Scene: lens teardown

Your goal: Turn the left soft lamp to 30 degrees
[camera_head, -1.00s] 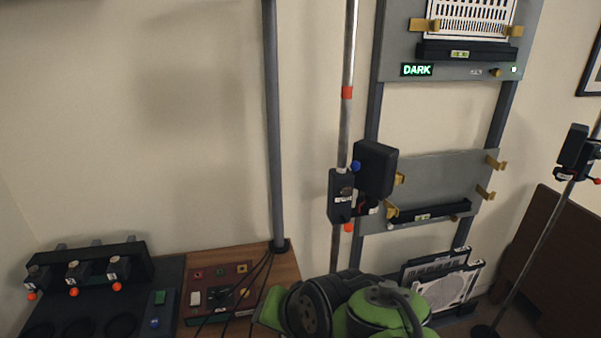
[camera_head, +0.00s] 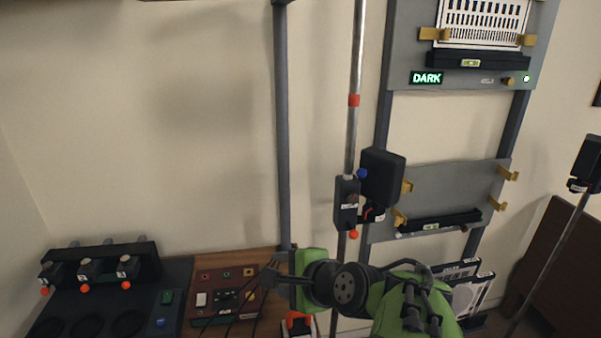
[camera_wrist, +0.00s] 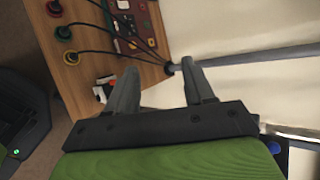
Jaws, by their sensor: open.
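The left soft lamp (camera_head: 382,178) is a black box-shaped head on an upright metal pole, left of the grey panel frame. A dark clamp block (camera_head: 347,203) with a blue knob (camera_head: 362,174) and an orange knob (camera_head: 353,235) sits beside it on the pole. A second lamp (camera_head: 588,165) stands on a thin stand at the right edge. My gripper (camera_head: 270,279) is below and left of the left lamp, pointing left, apart from it. In the wrist view its fingers (camera_wrist: 160,85) are spread and empty, toward the wooden bench. The lamp's angle scale is not readable.
A wooden bench (camera_head: 262,262) carries a red panel (camera_head: 222,290) with cables. A black rack (camera_head: 100,265) with several orange-knobbed units is at left. An orange-and-white item (camera_head: 300,324) lies below my gripper. A grey post (camera_head: 283,130) rises from the bench. The sign reads DARK (camera_head: 426,78).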

